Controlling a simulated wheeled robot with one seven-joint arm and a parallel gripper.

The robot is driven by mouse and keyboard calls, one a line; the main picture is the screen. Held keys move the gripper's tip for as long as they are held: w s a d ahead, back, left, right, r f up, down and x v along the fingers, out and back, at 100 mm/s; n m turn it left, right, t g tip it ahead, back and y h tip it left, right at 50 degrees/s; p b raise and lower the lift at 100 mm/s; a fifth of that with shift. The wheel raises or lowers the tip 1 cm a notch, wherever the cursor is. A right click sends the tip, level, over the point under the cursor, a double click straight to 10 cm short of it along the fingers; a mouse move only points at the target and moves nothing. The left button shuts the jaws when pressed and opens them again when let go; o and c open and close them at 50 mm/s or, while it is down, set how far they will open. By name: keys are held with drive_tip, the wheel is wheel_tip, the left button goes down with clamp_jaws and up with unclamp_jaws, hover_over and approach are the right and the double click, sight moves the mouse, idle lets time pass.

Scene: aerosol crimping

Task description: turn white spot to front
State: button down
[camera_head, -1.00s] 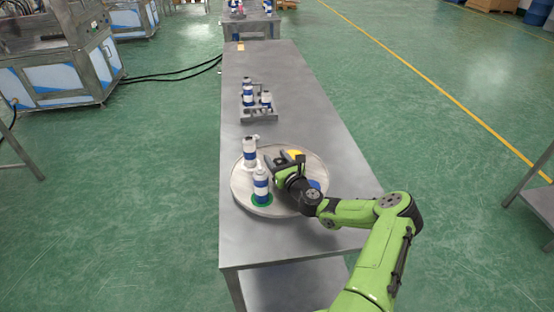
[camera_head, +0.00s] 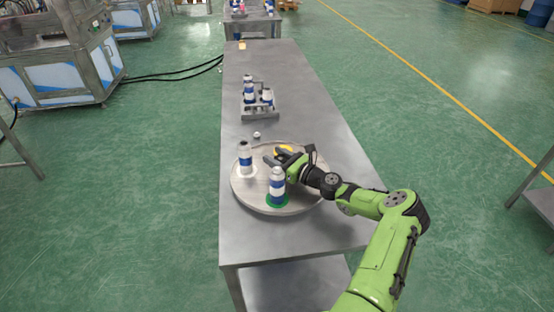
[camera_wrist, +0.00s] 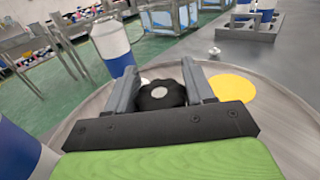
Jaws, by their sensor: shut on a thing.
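A round metal turntable (camera_head: 310,206) sits on the table. My gripper (camera_head: 277,158) is above its middle, shut on a black knob (camera_wrist: 162,95) between the fingers. One blue-and-white can (camera_head: 277,186) stands upright on a green spot (camera_head: 279,204) at the front. Another can (camera_head: 245,158) stands at the left; it also shows in the wrist view (camera_wrist: 112,45). A yellow spot (camera_wrist: 232,88) lies at the back, partly behind the gripper in the head view (camera_head: 284,149).
A small whitish part (camera_head: 257,135) lies on the table (camera_head: 310,110) just behind the turntable. Farther back stands a grey rack (camera_head: 260,115) with several cans. The table's right side is clear.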

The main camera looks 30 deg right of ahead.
drive_tip(key=shift+a+f+n+g+y+b, duration=0.1)
drive_tip(key=shift+n+g+y+b, duration=0.5)
drive_tip(key=shift+n+y+b, duration=0.6)
drive_tip(key=shift+s+a+g+y, duration=0.1)
drive_tip(key=shift+g+y, duration=0.2)
drive_tip(key=shift+y, duration=0.5)
drive_tip(key=shift+c, duration=2.4)
unclamp_jaws()
drive_tip(key=v, duration=1.5)
drive_tip(key=shift+s+d+p, duration=0.25)
drive_tip(key=shift+s+p, duration=0.05)
